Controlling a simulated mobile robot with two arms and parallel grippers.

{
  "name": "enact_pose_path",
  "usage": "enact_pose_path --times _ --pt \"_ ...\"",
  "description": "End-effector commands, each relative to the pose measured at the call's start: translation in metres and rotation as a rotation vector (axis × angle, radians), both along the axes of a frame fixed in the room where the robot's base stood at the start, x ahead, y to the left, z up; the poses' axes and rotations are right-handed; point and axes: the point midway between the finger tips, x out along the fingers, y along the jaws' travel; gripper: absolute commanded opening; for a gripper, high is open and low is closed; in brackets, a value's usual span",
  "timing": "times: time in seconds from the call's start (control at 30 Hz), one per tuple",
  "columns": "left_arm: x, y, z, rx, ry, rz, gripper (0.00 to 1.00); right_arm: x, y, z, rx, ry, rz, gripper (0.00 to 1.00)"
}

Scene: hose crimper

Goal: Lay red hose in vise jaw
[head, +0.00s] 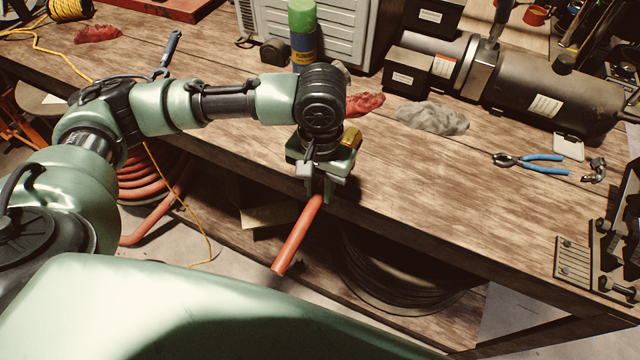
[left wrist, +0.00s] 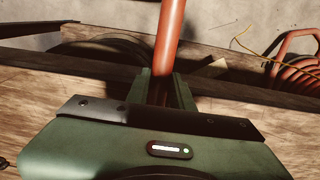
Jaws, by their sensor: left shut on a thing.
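My left gripper (head: 318,192) points down at the bench's front edge, shut on the red hose (head: 297,238). The hose hangs slanting down and toward me from the fingers, its lower end in front of the bench. In the left wrist view the hose (left wrist: 169,38) runs up out of the picture from between the green fingers (left wrist: 163,88) of my left gripper. The hose's other end is hidden by the gripper. I cannot make out a vise jaw for certain. My right gripper is not in view.
The wooden bench (head: 430,190) is mostly clear in the middle. Blue-handled pliers (head: 535,163), red rags, a grey rag (head: 432,118) and a black cylindrical machine (head: 540,95) lie toward the back and right. Dark metal hardware (head: 612,250) stands at the right edge. A coiled orange hose (head: 150,178) is below left.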

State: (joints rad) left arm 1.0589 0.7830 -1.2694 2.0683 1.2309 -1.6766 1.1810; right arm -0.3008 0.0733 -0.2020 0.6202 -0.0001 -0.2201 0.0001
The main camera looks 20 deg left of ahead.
Motion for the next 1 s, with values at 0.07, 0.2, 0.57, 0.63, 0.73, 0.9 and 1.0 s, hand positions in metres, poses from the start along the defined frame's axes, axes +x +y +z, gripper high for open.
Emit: enact_pose_path --times 0.07,0.2,0.57,0.63,0.73,0.9,1.0 --pt "-0.003 -0.001 -0.004 -0.001 0.009 -0.004 0.0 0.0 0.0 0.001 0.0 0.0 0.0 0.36" --pt "-0.003 -0.001 -0.007 0.0 0.011 -0.005 0.41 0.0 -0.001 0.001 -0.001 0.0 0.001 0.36" --pt "-0.002 -0.001 -0.004 0.0 0.006 -0.004 0.44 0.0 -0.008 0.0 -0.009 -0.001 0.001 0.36" --pt "-0.001 -0.001 0.0 -0.001 0.005 -0.004 0.44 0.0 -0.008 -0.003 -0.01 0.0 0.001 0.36" --pt "-0.001 -0.001 0.014 -0.001 0.003 -0.003 0.44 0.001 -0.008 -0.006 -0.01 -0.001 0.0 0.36" --pt "0.0 -0.001 0.052 -0.003 0.0 -0.004 0.44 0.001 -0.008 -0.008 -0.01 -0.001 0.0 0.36" --pt "0.0 -0.001 0.075 -0.002 0.001 -0.004 0.44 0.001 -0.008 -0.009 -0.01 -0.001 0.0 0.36"
